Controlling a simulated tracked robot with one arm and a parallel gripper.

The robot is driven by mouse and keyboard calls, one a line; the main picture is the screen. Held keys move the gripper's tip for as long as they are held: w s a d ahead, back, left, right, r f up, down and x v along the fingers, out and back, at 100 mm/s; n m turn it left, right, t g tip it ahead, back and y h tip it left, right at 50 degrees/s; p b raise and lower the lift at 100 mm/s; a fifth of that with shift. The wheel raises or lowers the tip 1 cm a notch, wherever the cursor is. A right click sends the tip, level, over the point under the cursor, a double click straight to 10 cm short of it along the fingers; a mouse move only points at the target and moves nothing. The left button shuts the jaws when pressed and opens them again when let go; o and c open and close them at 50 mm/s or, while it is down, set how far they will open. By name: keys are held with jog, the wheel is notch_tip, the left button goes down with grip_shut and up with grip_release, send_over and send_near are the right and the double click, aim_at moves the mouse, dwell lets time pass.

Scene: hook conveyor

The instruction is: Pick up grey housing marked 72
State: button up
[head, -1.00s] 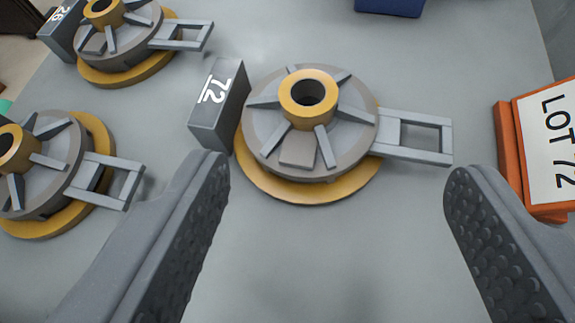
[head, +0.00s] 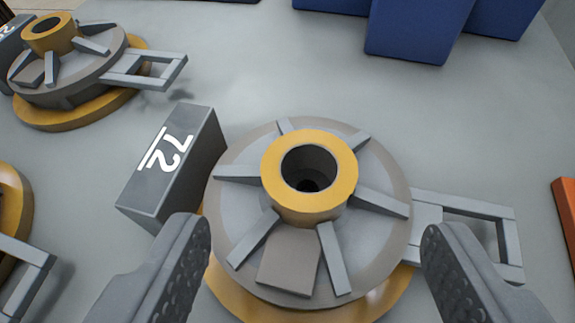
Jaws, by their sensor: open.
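The grey housing (head: 236,197) is a round ribbed disc with a yellow hub around a dark bore. It sits on a yellow base ring (head: 300,312), with a grey frame-like handle (head: 467,205) sticking out to the right. A dark block marked 72 (head: 172,165) stands at its left side. My gripper (head: 315,250) is open, one finger at the left of the housing and one at its right, near the handle. Nothing is held between the fingers. The lower edge of the base ring is cut off by the frame.
Another housing (head: 85,75) with a handle and a block sits at upper left. Part of a third (head: 22,280) shows at lower left. Blue boxes (head: 415,30) stand at the back. An orange edge (head: 567,215) is at right. Grey surface between is clear.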

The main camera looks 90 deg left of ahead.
aim_at(318, 184)
jog(key=shift+x, duration=2.7)
jog(key=shift+w, duration=0.1)
jog(key=c, duration=1.4)
